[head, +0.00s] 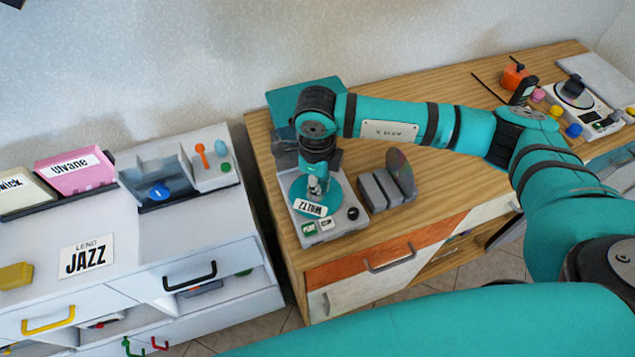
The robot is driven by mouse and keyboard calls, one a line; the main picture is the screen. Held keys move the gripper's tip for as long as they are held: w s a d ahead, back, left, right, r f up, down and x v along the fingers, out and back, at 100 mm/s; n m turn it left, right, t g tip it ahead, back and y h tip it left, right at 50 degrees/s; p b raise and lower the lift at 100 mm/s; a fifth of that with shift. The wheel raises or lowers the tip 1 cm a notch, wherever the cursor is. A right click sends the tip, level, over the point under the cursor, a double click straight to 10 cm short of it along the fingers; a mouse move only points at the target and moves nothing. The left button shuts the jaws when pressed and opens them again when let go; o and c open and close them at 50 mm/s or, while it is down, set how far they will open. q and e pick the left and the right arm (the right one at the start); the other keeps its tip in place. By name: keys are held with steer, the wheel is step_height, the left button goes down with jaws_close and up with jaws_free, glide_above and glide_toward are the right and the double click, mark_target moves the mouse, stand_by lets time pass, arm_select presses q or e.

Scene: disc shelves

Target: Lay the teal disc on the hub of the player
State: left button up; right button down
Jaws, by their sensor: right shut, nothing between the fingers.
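The player (346,226) is a light grey box near the left end of the wooden cabinet. The teal disc (331,194) lies flat over the top of the player, around its middle as far as I can see. The hub is hidden under my right gripper. My right gripper (315,192) points down over the disc's middle, shut and empty. Whether its fingertips touch the disc is hard to tell. A white WALTZ label (311,208) shows at the disc's front edge. My left gripper is not in view.
A grey rack (381,190) with a dark disc (400,170) stands right of the player. A teal panel (290,97) stands behind it. A white cabinet (135,255) with sleeves and a JAZZ card is at the left. A second device (580,105) sits far right. The wooden top between is mostly clear.

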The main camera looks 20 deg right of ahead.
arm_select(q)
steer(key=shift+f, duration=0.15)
arm_select(e)
steer(key=shift+s+d+f, duration=0.1)
steer(key=shift+s+f, duration=0.05)
steer(key=shift+f, duration=0.15)
steer(key=shift+w+d+r+b, duration=0.1)
steer(key=shift+w+d+b, duration=0.3)
steer(key=shift+w, duration=0.2)
steer(key=shift+w+d, duration=0.15)
steer(key=shift+w, duration=0.3)
steer(key=c, duration=1.9)
jaws_free()
steer(key=o, duration=0.3)
steer(key=shift+w, duration=0.1)
steer(key=shift+o, duration=0.2)
steer(key=shift+r, duration=0.4)
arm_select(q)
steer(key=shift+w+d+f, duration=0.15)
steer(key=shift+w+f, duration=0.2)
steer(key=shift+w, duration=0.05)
arm_select(e)
step_height(320, 180, up, 11)
steer(key=shift+r, duration=0.15)
